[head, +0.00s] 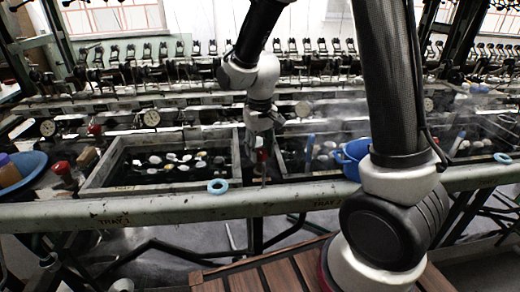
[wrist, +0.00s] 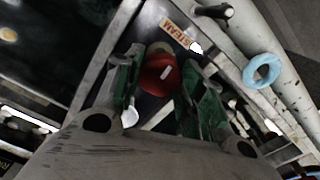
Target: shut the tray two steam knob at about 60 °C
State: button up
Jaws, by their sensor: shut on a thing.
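The red steam knob (wrist: 158,74) with a white mark on its face sits between the two green fingers of my gripper (wrist: 161,79) in the wrist view. The fingers are shut on it. A STEAM label (wrist: 180,35) lies just beyond the knob. In the head view my gripper (head: 263,140) reaches down at the divider right of the open cocoon basin, with a bit of the red knob (head: 262,155) showing below it. The TRAY 2 lettering (head: 328,202) is on the front rail. A dial gauge (head: 303,108) stands behind; its reading is too small to tell.
A cocoon basin (head: 98,180) lies left of my gripper. A pale blue ring (head: 218,186) rests on the front rail (head: 170,207). A blue bowl (head: 351,160) stands to the right, partly behind my arm. Another gauge (head: 151,118) and reeling machinery stand behind.

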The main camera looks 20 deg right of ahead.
aim_at(260, 151)
jog(key=shift+m, duration=0.6)
jog(key=o, duration=1)
notch_tip(260, 151, up, 12)
